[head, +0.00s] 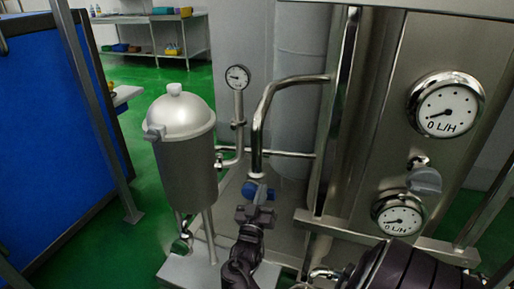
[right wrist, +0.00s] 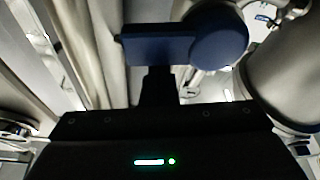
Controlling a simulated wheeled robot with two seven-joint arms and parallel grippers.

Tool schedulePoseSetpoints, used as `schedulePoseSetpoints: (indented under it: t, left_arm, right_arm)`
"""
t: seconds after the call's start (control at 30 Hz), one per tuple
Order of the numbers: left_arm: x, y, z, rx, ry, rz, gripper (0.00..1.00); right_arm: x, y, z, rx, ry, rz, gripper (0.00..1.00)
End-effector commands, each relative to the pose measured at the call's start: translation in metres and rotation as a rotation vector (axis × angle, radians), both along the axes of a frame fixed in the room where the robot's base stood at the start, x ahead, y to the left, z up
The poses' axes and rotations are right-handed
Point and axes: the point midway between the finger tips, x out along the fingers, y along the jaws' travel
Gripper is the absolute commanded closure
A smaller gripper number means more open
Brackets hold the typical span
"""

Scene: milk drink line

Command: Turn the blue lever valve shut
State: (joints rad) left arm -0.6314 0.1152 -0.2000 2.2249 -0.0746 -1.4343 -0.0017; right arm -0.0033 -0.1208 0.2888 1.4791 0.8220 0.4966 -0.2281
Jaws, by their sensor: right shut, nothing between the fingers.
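The blue lever valve (head: 250,190) sits on the steel pipe low in the middle of the head view. In the right wrist view its round hub (right wrist: 220,38) is at the upper right and its flat blue handle (right wrist: 157,46) points left from it. My right gripper (head: 256,213) is just in front of the valve, shut and empty. In the right wrist view its dark fingertips (right wrist: 158,78) are right below the handle; I cannot tell whether they touch it. The fingers and wrist hide part of the valve. My left gripper is not in view.
A steel tank with a domed lid (head: 184,160) stands left of the valve, with a small pressure gauge (head: 238,77) behind. A steel panel (head: 385,140) with flow gauges (head: 446,104) rises on the right. A blue panel (head: 50,140) is far left. Green floor lies between.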

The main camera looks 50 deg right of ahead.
Motion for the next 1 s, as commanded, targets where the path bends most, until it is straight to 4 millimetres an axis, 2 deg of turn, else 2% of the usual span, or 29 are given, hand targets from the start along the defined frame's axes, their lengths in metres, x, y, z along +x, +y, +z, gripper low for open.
schedulePoseSetpoints:
  t: [1.0]
  left_arm:
    - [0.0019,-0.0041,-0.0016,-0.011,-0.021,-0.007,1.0]
  right_arm:
    - [-0.006,-0.0021,-0.0109,-0.002,0.006,0.001,1.0]
